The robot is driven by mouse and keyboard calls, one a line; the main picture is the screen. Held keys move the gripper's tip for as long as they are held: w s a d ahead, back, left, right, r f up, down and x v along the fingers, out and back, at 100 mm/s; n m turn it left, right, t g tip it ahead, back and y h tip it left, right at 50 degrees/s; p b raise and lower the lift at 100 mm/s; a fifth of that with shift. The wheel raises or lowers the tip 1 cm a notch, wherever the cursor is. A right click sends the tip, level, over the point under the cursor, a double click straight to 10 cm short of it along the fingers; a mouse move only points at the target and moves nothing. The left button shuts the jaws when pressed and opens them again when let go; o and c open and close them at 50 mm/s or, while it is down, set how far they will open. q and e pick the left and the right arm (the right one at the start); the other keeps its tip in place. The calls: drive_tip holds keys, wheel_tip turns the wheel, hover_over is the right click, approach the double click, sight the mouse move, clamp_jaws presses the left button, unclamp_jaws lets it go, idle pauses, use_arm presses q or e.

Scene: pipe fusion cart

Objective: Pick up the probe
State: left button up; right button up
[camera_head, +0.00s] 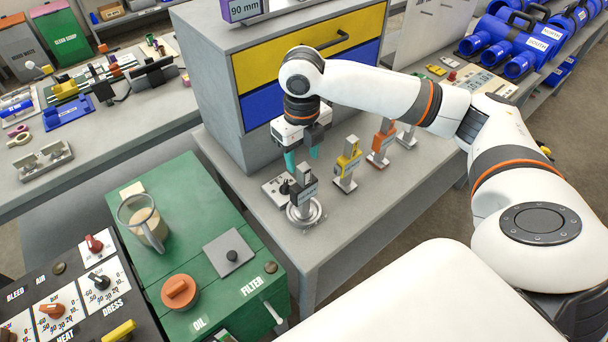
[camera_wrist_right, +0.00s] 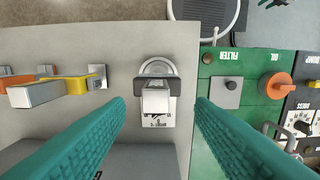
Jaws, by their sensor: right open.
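A grey upright piece that looks to be the probe (camera_head: 302,185) stands in a round metal base on the grey table (camera_head: 345,230). In the right wrist view the probe (camera_wrist_right: 157,98) shows near the middle, with a dark collar, a pale block on top and a marked label. My right gripper (camera_head: 302,157) is open just above the probe. In the right wrist view its teal fingers (camera_wrist_right: 160,108) lie to either side of the probe, with gaps. I cannot tell how far the fingertips reach down beside it. My left gripper is not in view.
Yellow (camera_head: 347,163) and orange (camera_head: 381,140) upright pieces and another grey one (camera_head: 407,136) stand in a row to the right. A cabinet with yellow and blue drawers (camera_head: 262,104) rises behind. A green cabinet (camera_head: 190,240) is at left. The table's front is clear.

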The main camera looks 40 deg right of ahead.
sight(304, 166)
drive_tip(key=f, duration=0.1)
drive_tip(key=f+p, duration=0.1)
drive_tip(key=f, duration=0.1)
drive_tip(key=shift+d+f, duration=0.25)
drive_tip(key=shift+f, duration=0.7)
drive_tip(key=shift+r, duration=0.1)
clamp_jaws()
